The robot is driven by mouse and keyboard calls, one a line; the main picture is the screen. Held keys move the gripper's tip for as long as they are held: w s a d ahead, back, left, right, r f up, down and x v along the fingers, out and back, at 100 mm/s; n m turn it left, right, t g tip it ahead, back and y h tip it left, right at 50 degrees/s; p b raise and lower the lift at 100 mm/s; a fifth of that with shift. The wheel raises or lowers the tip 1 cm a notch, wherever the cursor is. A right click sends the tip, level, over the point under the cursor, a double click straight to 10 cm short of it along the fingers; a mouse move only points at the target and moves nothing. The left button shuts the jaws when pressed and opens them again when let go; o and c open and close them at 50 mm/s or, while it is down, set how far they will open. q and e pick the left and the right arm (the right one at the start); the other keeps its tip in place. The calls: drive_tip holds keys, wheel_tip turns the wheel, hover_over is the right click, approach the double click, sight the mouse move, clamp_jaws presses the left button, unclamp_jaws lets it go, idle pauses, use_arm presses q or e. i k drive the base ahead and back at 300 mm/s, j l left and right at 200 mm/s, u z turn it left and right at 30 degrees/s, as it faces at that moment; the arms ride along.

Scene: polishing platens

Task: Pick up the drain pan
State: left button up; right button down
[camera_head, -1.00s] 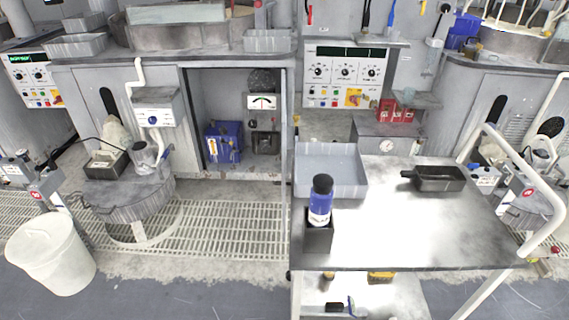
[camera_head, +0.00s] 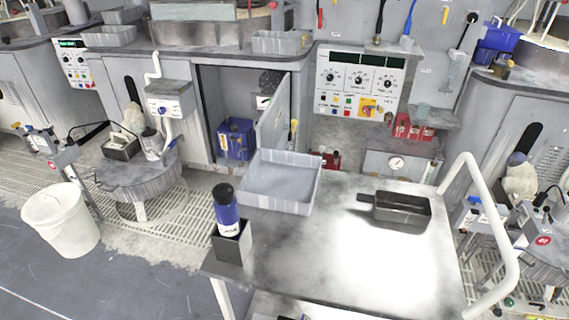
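A dark rectangular pan with a short handle or spout on its left side (camera_head: 402,211) lies flat on the right part of the grey cart top (camera_head: 345,262); I take it for the drain pan. A larger, shallow light-grey tray (camera_head: 280,183) sits at the cart's back left corner, apart from the dark pan. Neither of my grippers shows in the camera_head view. Nothing of mine touches the pan.
A blue bottle (camera_head: 227,208) stands in a dark holder (camera_head: 232,243) at the cart's left edge. A white rail (camera_head: 496,225) rises at the cart's right. A white bucket (camera_head: 62,220) stands on the floor at left. The cart top's middle and front are clear.

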sight(386, 205)
drive_tip(key=z, duration=0.9)
